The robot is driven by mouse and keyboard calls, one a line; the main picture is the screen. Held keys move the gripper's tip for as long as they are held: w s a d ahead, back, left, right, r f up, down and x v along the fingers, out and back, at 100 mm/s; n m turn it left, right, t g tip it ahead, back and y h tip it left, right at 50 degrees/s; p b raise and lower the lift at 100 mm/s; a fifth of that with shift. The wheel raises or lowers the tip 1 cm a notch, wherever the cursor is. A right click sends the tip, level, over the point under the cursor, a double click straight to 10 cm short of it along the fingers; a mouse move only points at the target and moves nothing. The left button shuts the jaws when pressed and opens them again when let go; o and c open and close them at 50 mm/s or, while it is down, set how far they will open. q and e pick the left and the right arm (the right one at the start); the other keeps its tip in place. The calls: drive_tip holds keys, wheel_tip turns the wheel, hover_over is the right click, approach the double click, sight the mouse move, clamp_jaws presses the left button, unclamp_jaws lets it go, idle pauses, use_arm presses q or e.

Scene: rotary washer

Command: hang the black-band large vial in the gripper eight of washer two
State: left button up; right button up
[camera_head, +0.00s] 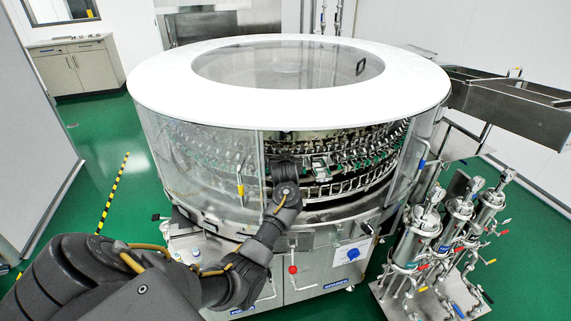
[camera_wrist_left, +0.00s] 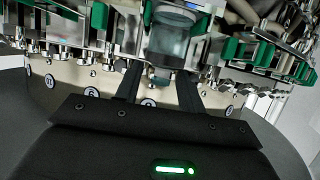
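My left gripper (camera_wrist_left: 160,75) reaches through the front opening of the round washer (camera_head: 268,165), at its ring of washer grippers (camera_head: 345,150). In the left wrist view, a clear, bluish glass vial (camera_wrist_left: 172,40) stands mouth-down between green-padded washer clamps. My two black fingers straddle its lower end. I cannot tell whether they touch it or have a gap. In the head view my wrist hides the fingertips and the vial. My right gripper is in neither view.
Green clamps (camera_wrist_left: 235,50) and metal nozzles (camera_wrist_left: 92,73) crowd both sides of my fingers. Clear panels (camera_head: 205,165) flank the opening. Steel canisters (camera_head: 418,235) stand at the right.

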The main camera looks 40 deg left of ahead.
use_arm(q)
drive_tip(key=p+v, duration=0.1)
drive_tip(key=v, duration=1.1)
drive_tip(key=s+d+f+m+t+h, duration=0.25)
drive_tip(key=d+f+m, duration=0.35)
drive_tip(key=d+f, duration=0.35)
drive_tip(key=s+d+f+m+g+h, duration=0.1)
drive_tip(key=s+d+f+h, duration=0.15)
drive_tip(key=f, duration=0.85)
drive_tip(key=s+d+f+m+g+h, duration=0.15)
drive_tip(key=s+f, duration=0.25)
drive_tip(key=f, duration=0.7)
drive_tip(key=s+d+f+m+g+h, duration=0.1)
drive_tip(key=s+d+f+g, duration=0.15)
drive_tip(key=s+f, duration=0.9)
drive_tip(key=s+d+f+m+g, duration=0.1)
drive_tip(key=s+f+g, duration=0.2)
drive_tip(key=s+f, duration=0.9)
drive_tip(key=s+f+g, duration=0.2)
drive_tip(key=s, duration=0.8)
drive_tip(key=s+f+g+h, duration=0.1)
drive_tip(key=s+f+g, duration=0.1)
drive_tip(key=s, duration=0.8)
drive_tip(key=shift+s+d+f, duration=0.25)
drive_tip(key=shift+d+f, duration=0.1)
drive_tip(key=shift+f, duration=0.1)
